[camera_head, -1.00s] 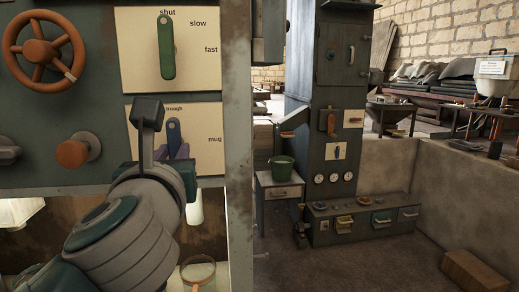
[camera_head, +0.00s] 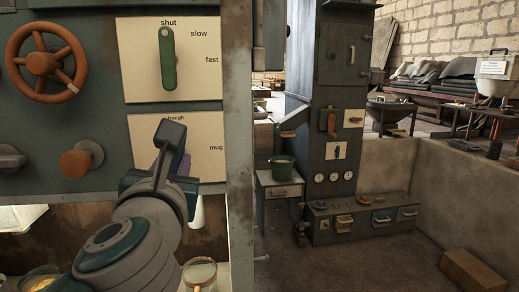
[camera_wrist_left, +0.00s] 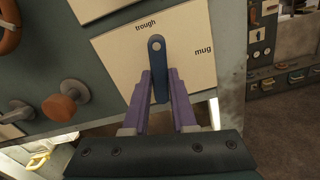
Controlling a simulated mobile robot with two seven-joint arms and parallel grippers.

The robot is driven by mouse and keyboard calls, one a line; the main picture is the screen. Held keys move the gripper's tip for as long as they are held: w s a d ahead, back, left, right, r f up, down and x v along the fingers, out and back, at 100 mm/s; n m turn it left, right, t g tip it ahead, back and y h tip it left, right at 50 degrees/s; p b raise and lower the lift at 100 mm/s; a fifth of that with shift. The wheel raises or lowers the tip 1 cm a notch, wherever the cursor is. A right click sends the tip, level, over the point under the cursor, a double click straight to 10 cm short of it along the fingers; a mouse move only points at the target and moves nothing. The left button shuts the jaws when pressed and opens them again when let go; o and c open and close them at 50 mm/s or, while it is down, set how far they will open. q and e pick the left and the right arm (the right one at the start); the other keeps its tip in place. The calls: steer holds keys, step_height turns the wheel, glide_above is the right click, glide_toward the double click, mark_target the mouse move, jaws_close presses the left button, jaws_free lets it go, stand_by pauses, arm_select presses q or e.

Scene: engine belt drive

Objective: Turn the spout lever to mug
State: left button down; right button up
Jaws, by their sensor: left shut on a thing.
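The blue spout lever (camera_wrist_left: 157,62) stands upright on a pale plate (camera_wrist_left: 110,55) in the left wrist view, with its top just right of the word "trough". The word "mug" is on the right of the plate. My left gripper (camera_wrist_left: 160,82) is shut on the lever, one purple finger on each side of its lower part. In the head view my left gripper (camera_head: 180,164) comes from below, and its wrist hides most of the lever. My right gripper is not in view.
Above is a plate with a green lever (camera_head: 168,58) pointing at "shut". An orange handwheel (camera_head: 46,62) and an orange knob (camera_head: 81,159) are to the left. A round pale vessel (camera_head: 199,273) stands below. A green bucket (camera_head: 283,167) stands farther right.

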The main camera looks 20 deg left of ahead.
arm_select(q)
steer(key=m+p, duration=0.1)
steer(key=m, duration=0.1)
steer(key=m+p, duration=0.1)
steer(key=shift+r+m+p, duration=0.2)
steer(key=shift+m+p, duration=0.15)
steer(key=shift+m, duration=0.05)
steer(key=m+p, duration=0.2)
steer(key=m, duration=0.2)
steer(key=shift+s+p, duration=0.1)
steer(key=shift+p, duration=0.3)
steer(key=m+p, duration=0.2)
steer(key=m, duration=0.2)
steer(key=shift+a+m, duration=0.1)
steer(key=shift+m, duration=0.2)
steer(key=shift+m+p, duration=0.65)
steer(key=shift+m, duration=0.75)
steer(key=c, duration=0.7)
jaws_free()
steer(key=shift+s, duration=0.1)
